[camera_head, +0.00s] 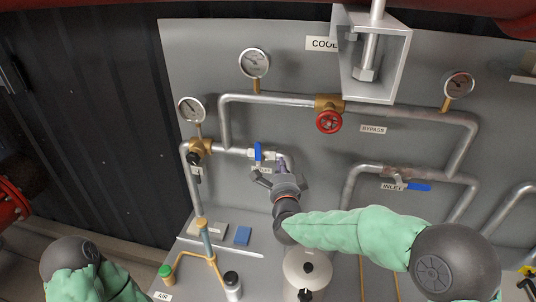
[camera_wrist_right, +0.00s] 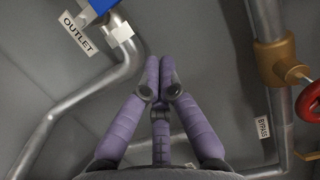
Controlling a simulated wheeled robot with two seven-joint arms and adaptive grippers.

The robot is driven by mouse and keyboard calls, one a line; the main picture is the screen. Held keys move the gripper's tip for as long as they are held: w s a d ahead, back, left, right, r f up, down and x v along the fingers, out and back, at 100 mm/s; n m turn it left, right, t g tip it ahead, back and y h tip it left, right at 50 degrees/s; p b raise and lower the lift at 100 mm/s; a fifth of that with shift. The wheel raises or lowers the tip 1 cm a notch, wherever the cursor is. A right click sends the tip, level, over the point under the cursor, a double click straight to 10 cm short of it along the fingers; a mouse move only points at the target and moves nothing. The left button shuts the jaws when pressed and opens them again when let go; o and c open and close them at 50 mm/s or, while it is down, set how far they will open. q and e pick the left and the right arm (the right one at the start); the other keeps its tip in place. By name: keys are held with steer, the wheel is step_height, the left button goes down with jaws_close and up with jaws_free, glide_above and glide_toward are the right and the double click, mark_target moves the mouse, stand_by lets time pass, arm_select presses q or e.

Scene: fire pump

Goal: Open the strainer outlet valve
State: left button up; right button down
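The outlet valve has a blue lever (camera_head: 258,152) on a short horizontal pipe left of centre in the head view. The lever stands upright, crosswise to the pipe. In the right wrist view the blue lever (camera_wrist_right: 101,5) is cut off at the top edge, beside an "OUTLET" label (camera_wrist_right: 77,33). My right gripper (camera_head: 281,166) is just right of and slightly below the valve. In the wrist view its purple fingers (camera_wrist_right: 160,63) are together with nothing seen between them, apart from the lever. My left gripper is out of view; only part of my left arm shows.
A red bypass handwheel (camera_head: 328,121) is above right. A metal bracket (camera_head: 372,60) juts out at the top. Gauges (camera_head: 254,63) line the panel. A white-topped canister (camera_head: 307,268) stands below my right arm.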

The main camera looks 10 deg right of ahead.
mark_target(259, 148)
steer(key=w+a+p, duration=0.1)
steer(key=w+a, duration=0.2)
steer(key=w, duration=0.3)
steer(key=shift+w, duration=0.2)
steer(key=shift+w+a+r+n+p, duration=0.2)
steer(key=shift+a+r+n+p, duration=0.25)
steer(key=shift+n+p, duration=0.4)
stand_by(0.4)
steer(key=shift+w+a+r+n+g+p, duration=0.15)
steer(key=shift+a+n+g+p, duration=0.1)
steer(key=shift+a+n+p, duration=0.3)
steer(key=shift+w+a+n+g+p, duration=0.15)
steer(key=shift+a+n+g+p, duration=0.15)
steer(key=shift+n+p, duration=0.25)
steer(key=w+a+f+n+g+h+p, duration=0.2)
steer(key=w+a+f+n+p, duration=0.1)
steer(key=a+n+p, duration=0.4)
steer(key=shift+a+f+n+g+h+p, duration=0.3)
steer(key=shift+f+n+p, duration=0.55)
steer(key=shift+n+p, duration=0.95)
steer(key=shift+w, duration=0.1)
